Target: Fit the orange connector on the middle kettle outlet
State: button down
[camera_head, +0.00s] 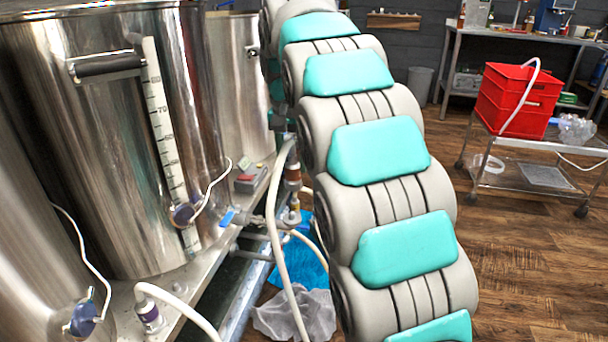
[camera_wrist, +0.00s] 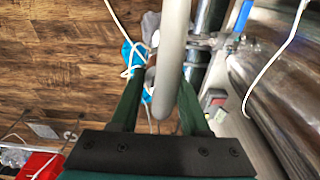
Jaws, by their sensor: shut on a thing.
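The orange connector (camera_head: 293,172), a brownish-orange banded fitting, stands upright beside my arm in the head view, at the end of a thick white hose (camera_head: 275,215). Below it is the middle kettle's outlet (camera_head: 291,214), with a blue-handled valve (camera_head: 228,217). The two look in line, but I cannot tell whether they touch. My gripper is mostly hidden behind my arm in the head view. In the wrist view my gripper (camera_wrist: 160,112) has its dark green fingers on both sides of the hose (camera_wrist: 173,50), shut on it; the hose hides the connector.
Large steel kettles (camera_head: 110,180) stand at the left on a metal stand. A purple-banded connector (camera_head: 149,314) is near the front kettle. A grey box with a red part (camera_head: 250,178) lies near the valve. A cart with a red crate (camera_head: 490,105) stands right, beyond open wooden floor.

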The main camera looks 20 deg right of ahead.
aim_at(291, 179)
jog(key=shift+w+a+r, duration=0.2)
jog(key=shift+w, duration=0.05)
jog(key=shift+f+b, duration=1.6)
jog(key=shift+f, duration=1.95)
jog(key=shift+f+b, duration=0.65)
jog(key=shift+f, duration=0.65)
jog(key=shift+c, duration=1.6)
grip_release()
jog(key=shift+r, duration=0.1)
